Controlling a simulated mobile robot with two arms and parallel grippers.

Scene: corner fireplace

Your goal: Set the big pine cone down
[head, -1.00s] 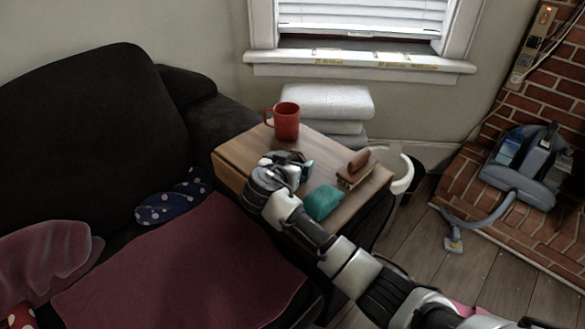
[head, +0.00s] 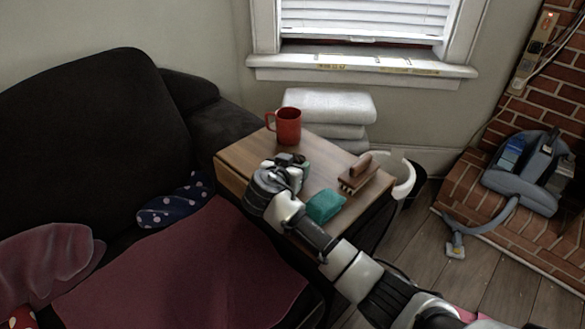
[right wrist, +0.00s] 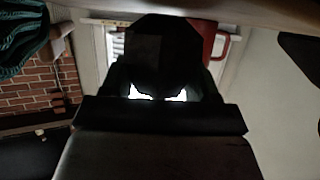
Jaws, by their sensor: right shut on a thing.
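My right gripper (head: 289,163) reaches in from the lower right and is low over the wooden side table (head: 240,155). In the right wrist view a dark mass (right wrist: 160,50) fills the middle, at the jaws. I take it for the big pine cone held in my right gripper, but it is too dark to make out scales. In the head view the gripper and wrist hide most of it. I cannot tell whether it touches the tabletop. My left gripper is not in view.
A red mug (head: 288,125) stands behind my gripper, also in the right wrist view (right wrist: 209,40). A teal cloth-like item (head: 325,205) and a brown brush (head: 358,176) lie to the right. A dark sofa (head: 90,130) adjoins the table's left. Bare tabletop shows between mug and brush.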

